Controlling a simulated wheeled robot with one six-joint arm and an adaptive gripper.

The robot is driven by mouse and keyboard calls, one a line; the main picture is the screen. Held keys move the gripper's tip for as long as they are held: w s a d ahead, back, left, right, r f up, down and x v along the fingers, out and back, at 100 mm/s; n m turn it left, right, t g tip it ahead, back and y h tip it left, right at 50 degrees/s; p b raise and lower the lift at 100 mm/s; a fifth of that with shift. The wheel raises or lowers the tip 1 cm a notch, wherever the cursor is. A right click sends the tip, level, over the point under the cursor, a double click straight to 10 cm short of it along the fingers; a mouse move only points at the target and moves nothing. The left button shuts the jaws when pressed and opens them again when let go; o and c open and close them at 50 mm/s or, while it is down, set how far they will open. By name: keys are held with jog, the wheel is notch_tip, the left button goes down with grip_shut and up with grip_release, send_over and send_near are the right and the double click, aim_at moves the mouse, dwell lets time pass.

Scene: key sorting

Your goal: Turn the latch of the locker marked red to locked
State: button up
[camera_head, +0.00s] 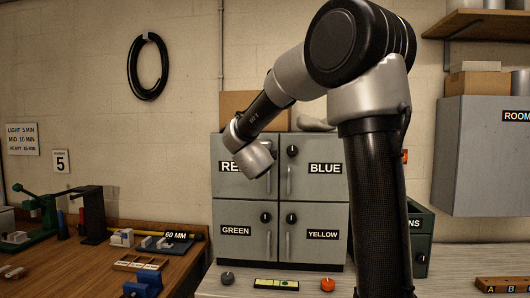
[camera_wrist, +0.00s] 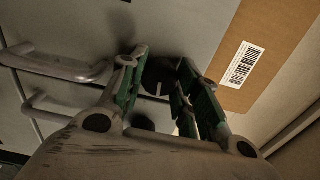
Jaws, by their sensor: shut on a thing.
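The locker marked red (camera_head: 235,184) is the top left door of a grey block of lockers; its label is partly covered by my wrist. In the head view my wrist hides its latch and my gripper's fingers. In the wrist view my gripper (camera_wrist: 156,68) has its green-padded fingers on both sides of a dark round latch knob (camera_wrist: 159,76), shut on it, close to the door face. A small pale mark shows on the knob, but I cannot tell which way the latch points.
The blue (camera_head: 325,184), green (camera_head: 235,246) and yellow (camera_head: 322,248) lockers adjoin it, each with a black knob and a bar handle. A bar handle (camera_wrist: 60,66) lies left of my fingers in the wrist view. A cardboard box (camera_wrist: 245,50) is at right there.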

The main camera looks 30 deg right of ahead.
jog(key=shift+n, duration=8.1)
jog(key=shift+f, duration=0.1)
jog(key=o, duration=1.1)
jog(key=shift+c, duration=0.2)
jog(key=v, duration=1.2)
